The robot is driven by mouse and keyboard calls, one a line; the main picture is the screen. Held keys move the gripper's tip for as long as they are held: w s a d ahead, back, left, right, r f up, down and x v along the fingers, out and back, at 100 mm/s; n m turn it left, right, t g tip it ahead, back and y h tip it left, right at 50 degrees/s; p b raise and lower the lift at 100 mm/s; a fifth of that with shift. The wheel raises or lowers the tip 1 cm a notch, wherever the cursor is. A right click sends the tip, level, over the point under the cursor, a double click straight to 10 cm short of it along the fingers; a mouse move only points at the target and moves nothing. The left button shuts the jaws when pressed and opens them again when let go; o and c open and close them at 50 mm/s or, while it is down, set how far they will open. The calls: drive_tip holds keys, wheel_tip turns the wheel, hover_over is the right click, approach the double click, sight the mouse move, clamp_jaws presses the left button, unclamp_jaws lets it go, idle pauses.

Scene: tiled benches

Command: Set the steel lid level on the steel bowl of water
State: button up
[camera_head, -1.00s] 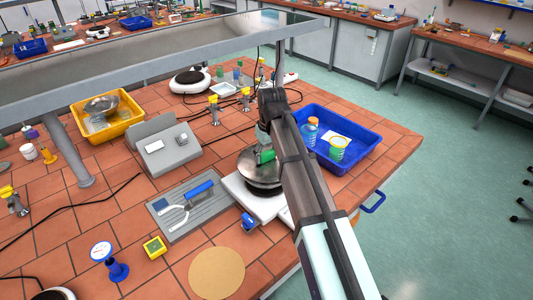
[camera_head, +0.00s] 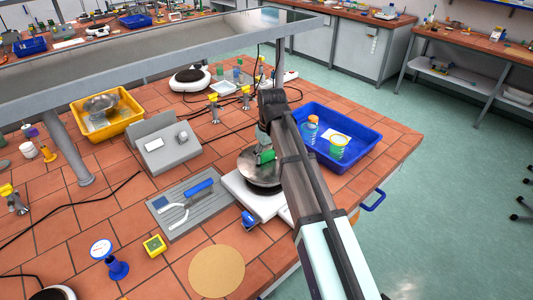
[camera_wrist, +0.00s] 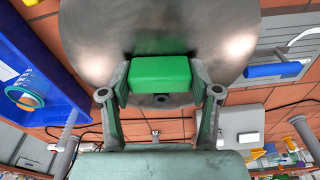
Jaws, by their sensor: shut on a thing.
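The round steel lid (camera_head: 247,170) has a green block handle (camera_head: 267,156), and my gripper (camera_head: 262,150) is shut on that handle. In the wrist view the lid (camera_wrist: 95,35) fills the top middle, with the green handle (camera_wrist: 160,75) between both fingers (camera_wrist: 160,88). In the head view the lid is over the dark round top of a white hotplate (camera_head: 240,188). My arm covers its right side. The steel bowl of water cannot be made out clearly under the lid, and I cannot tell whether the lid touches anything below.
A blue tray (camera_head: 365,166) with bottles stands just right of my arm. A grey tool tray (camera_head: 170,228) lies left of the hotplate. A yellow tray (camera_head: 125,122) with steelware is at the back left. A cork mat (camera_head: 217,271) lies in front.

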drive_tip(key=shift+f, duration=0.1)
drive_tip(key=o, duration=1.3)
wheel_tip(320, 180, up, 12)
drive_tip(key=s, duration=0.1)
drive_tip(key=shift+d, duration=0.45)
drive_tip(key=shift+s, duration=0.15)
